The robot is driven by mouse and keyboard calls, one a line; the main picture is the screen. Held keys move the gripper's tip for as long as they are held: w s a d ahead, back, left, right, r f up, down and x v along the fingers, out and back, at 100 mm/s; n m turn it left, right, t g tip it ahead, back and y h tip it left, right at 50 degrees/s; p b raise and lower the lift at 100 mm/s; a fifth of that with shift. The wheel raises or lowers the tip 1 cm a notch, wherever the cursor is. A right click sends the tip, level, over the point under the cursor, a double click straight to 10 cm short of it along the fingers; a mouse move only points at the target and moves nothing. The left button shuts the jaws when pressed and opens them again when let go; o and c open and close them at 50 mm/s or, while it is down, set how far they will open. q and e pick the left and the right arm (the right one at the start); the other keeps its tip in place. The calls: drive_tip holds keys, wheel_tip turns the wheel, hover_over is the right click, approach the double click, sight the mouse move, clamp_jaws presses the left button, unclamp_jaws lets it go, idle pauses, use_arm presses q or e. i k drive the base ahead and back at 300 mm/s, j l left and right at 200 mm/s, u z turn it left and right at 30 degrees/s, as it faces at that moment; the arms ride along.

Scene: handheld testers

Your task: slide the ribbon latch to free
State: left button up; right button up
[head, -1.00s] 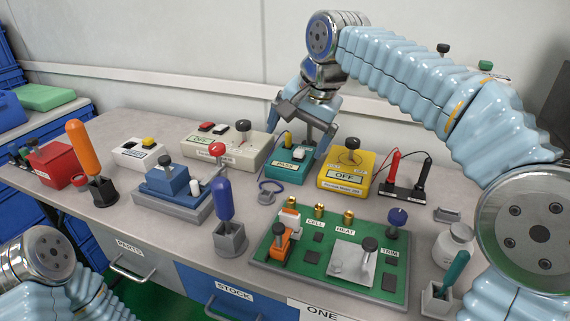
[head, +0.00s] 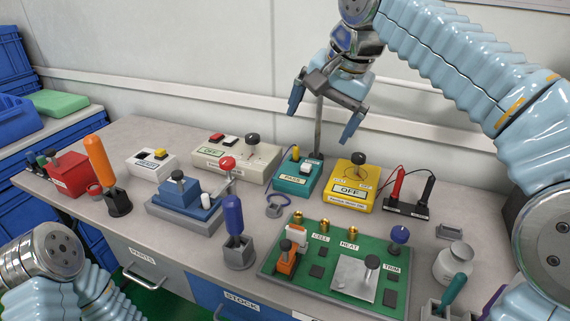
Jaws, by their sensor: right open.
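The green circuit board (head: 334,280) lies at the front right of the bench, with CELL, HEAT and TRIM labels. At its left end is an orange part (head: 287,262) with a dark knob on it and a white block (head: 297,234) behind it; this looks like the ribbon latch, but I cannot be sure. My right gripper (head: 321,121) is open and empty, its fingers pointing down, high above the teal tester (head: 296,181) and well behind the board. A thin grey post (head: 318,128) shows between its fingers. My left arm shows at lower left; its gripper is out of frame.
A yellow tester (head: 347,190) and red and black probes (head: 397,185) stand behind the board. A blue-handled tool in a grey holder (head: 239,252) stands left of it. A white jar (head: 453,265) stands to its right. Brass posts rise along its back edge.

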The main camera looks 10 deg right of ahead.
sight(286, 264)
drive_tip(key=k, duration=1.5)
